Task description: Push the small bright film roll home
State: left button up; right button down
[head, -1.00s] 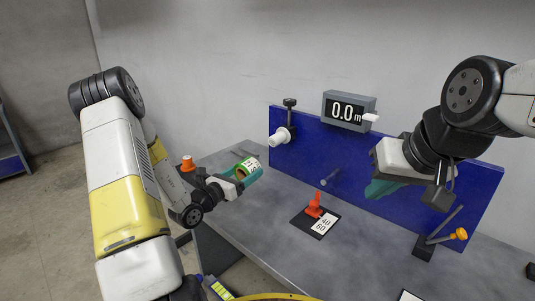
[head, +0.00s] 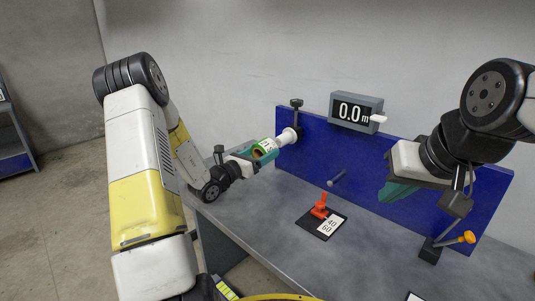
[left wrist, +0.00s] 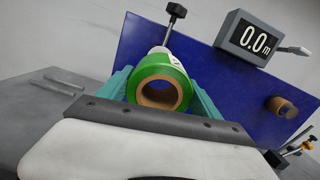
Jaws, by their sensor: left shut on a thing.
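The film roll (head: 264,150) is bright green with a pale label and a brown cardboard core. It also shows in the left wrist view (left wrist: 160,77), its open core facing the camera. My left gripper (head: 256,156) is shut on the roll, with teal fingers on both sides of it. The roll's far end is at the white spindle (head: 286,137) on the blue panel. In the left wrist view the white part shows just above and behind the roll; I cannot tell how far the roll is around it. My right gripper (head: 396,193) hangs before the panel, its opening unclear.
A black clamp knob (head: 297,103) stands above the spindle. A display (head: 357,111) reading 0.0 m sits atop the blue panel (head: 318,150).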

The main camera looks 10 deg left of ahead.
aim_at(278, 142)
pick_arm(q)
jog(key=shift+x, duration=1.6)
jog(key=shift+x, duration=3.8)
jog(key=o, duration=1.5)
jog(key=shift+s, duration=0.1)
jog(key=shift+o, duration=0.2)
jog(key=shift+v, duration=3.85)
jog(key=shift+r, duration=0.1)
